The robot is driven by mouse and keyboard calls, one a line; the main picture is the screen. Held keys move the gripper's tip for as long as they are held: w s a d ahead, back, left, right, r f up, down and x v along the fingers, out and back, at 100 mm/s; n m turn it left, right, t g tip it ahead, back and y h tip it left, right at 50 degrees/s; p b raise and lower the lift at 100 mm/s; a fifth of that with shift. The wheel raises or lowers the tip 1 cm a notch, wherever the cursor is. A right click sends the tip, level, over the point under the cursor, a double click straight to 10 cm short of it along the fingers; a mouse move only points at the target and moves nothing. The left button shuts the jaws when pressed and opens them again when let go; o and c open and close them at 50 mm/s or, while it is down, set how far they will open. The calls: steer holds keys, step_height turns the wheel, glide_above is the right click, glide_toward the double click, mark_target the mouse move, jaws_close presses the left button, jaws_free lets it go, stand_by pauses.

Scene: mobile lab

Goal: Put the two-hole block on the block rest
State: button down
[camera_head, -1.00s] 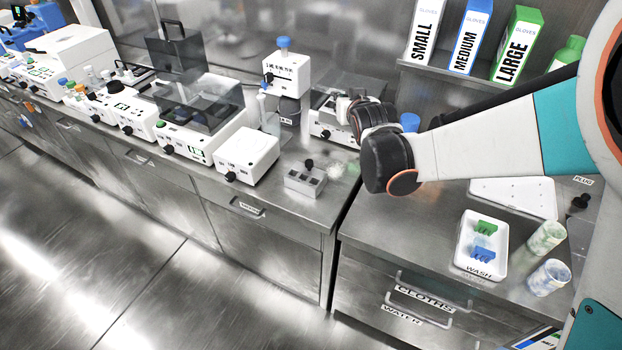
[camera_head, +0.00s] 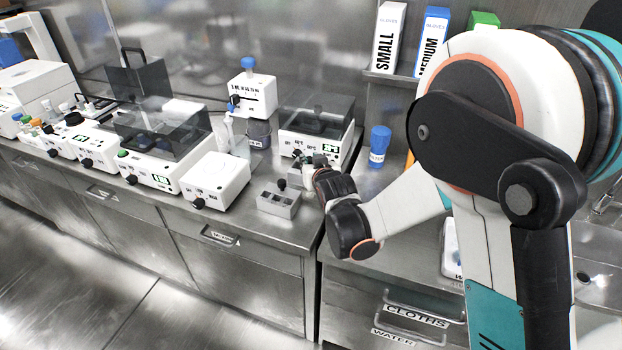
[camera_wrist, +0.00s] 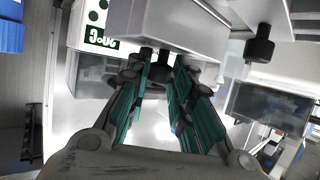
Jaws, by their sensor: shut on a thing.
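My gripper (camera_wrist: 160,82) has its teal-padded fingers closed on the black knob (camera_wrist: 160,68) of a grey metal block (camera_wrist: 180,28) in the wrist view. Its holes do not show there, so I cannot confirm it is the two-hole block. In the head view my gripper (camera_head: 313,168) is over the bench, in front of the white heater; the held block (camera_head: 296,178) is small and partly hidden. I cannot make out which thing is the block rest.
A white box (camera_head: 215,180) stands left. A blue-capped bottle (camera_head: 380,145) stands right. The bench's front edge is close.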

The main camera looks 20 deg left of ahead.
step_height(320, 180, down, 4)
steer(key=shift+f+b, duration=0.15)
steer(key=shift+b, duration=0.7)
steer(key=c, duration=1.8)
jaws_free()
steer(key=shift+c, duration=0.2)
steer(key=o, duration=0.4)
